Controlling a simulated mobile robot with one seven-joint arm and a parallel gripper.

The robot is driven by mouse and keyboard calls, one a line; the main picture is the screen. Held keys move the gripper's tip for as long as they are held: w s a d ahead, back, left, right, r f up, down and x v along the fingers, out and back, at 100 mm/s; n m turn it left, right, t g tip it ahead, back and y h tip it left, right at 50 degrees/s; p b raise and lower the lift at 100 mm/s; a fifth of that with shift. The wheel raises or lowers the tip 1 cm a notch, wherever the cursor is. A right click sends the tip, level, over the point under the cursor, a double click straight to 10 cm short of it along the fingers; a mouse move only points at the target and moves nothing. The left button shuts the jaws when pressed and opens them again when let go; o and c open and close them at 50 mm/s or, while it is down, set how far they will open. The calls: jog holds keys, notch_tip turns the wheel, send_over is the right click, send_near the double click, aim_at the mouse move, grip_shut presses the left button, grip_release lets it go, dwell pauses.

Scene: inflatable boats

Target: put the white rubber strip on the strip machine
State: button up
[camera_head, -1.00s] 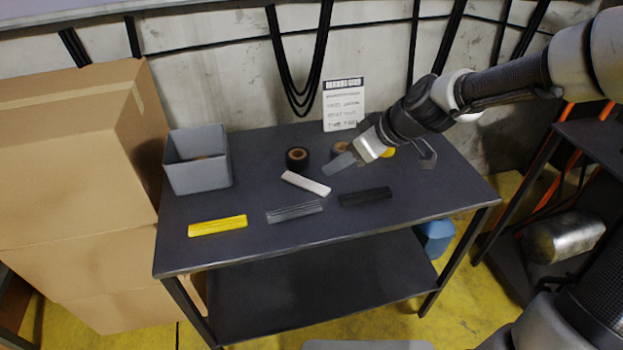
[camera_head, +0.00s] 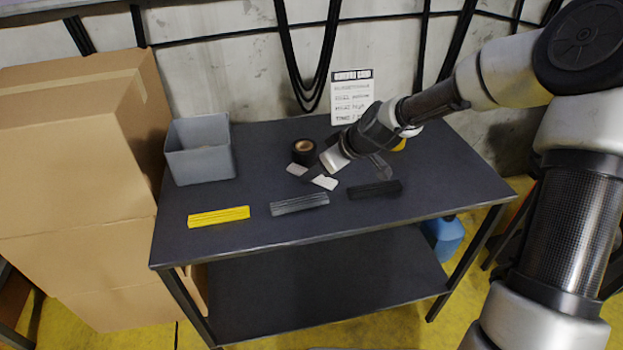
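The white rubber strip (camera_head: 325,183) lies flat on the dark table (camera_head: 260,231), behind the grey and black strips. My gripper (camera_head: 347,174) is low over the table at the strip's right, with its fingers spread and nothing seen between them. Its left finger crosses in front of the strip's middle and hides part of it; I cannot tell whether they touch. I cannot make out a strip machine in view.
Yellow (camera_head: 218,216), grey (camera_head: 299,204) and black (camera_head: 375,189) strips lie along the front. A tape roll (camera_head: 304,150) is behind the white strip. A grey bin (camera_head: 200,164) stands at left, beside cardboard boxes (camera_head: 75,160). A printed card (camera_head: 351,94) stands at the back.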

jog(key=shift+w+a+f, duration=0.2)
jog(key=shift+f, duration=0.1)
jog(key=shift+c, duration=0.3)
jog(key=c, duration=1.2)
grip_shut()
